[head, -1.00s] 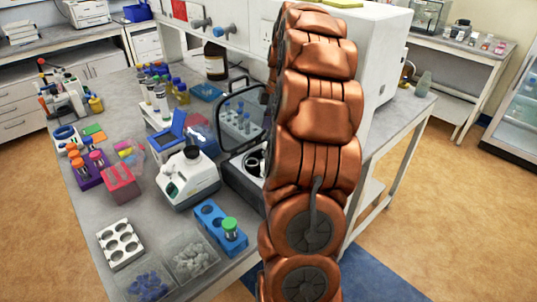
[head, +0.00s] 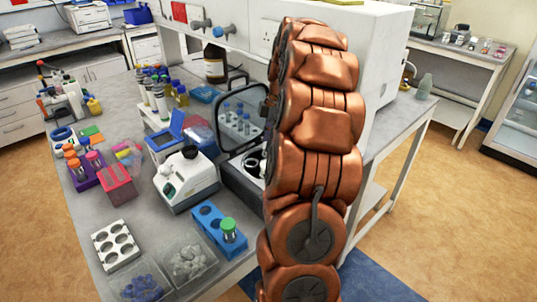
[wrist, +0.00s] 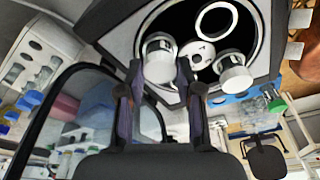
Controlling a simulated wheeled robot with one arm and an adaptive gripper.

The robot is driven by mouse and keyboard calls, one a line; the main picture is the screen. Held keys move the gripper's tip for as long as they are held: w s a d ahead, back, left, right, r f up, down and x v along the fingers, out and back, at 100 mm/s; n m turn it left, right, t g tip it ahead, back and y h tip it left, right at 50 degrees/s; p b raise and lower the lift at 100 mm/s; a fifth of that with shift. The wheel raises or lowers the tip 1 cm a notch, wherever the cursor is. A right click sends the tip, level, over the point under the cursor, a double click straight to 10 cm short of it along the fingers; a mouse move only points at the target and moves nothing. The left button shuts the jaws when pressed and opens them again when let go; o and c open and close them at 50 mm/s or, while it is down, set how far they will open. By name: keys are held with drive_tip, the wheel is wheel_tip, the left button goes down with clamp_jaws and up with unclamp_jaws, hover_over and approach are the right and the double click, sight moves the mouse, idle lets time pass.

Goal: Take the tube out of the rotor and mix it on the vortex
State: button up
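In the wrist view my gripper (wrist: 160,68) is over the open centrifuge's dark rotor bowl (wrist: 185,22). Its fingers are apart, one on each side of a pale-capped tube (wrist: 159,50); I cannot make out firm contact. A second, similar capped tube (wrist: 235,75) stands in the rotor across the hub (wrist: 197,55). The vortex (head: 186,182), a white device with a black cup on top, stands just left of the centrifuge.
The centrifuge's raised lid (head: 241,118) stands behind the bowl. A blue rack (head: 213,222) with a green-capped tube is in front of the vortex. A white rack (head: 116,246), bins of small caps and a purple rack (head: 86,176) crowd the bench's left side.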

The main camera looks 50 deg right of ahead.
drive_tip(key=shift+c, duration=1)
drive_tip(key=shift+r, duration=0.1)
drive_tip(key=shift+r+p, duration=0.55)
drive_tip(key=shift+r, duration=3.1)
wheel_tip(320, 180, up, 6)
drive_tip(key=p, duration=0.1)
drive_tip(key=shift+p, duration=0.4)
drive_tip(key=shift+a, duration=0.1)
drive_tip(key=w+a, duration=0.6)
drive_tip(key=a, duration=0.3)
drive_tip(key=w+a+b, duration=0.1)
drive_tip(key=w+a, duration=0.5)
drive_tip(key=a, duration=0.3)
drive_tip(key=shift+w+a, duration=0.2)
drive_tip(key=shift+a, duration=0.15)
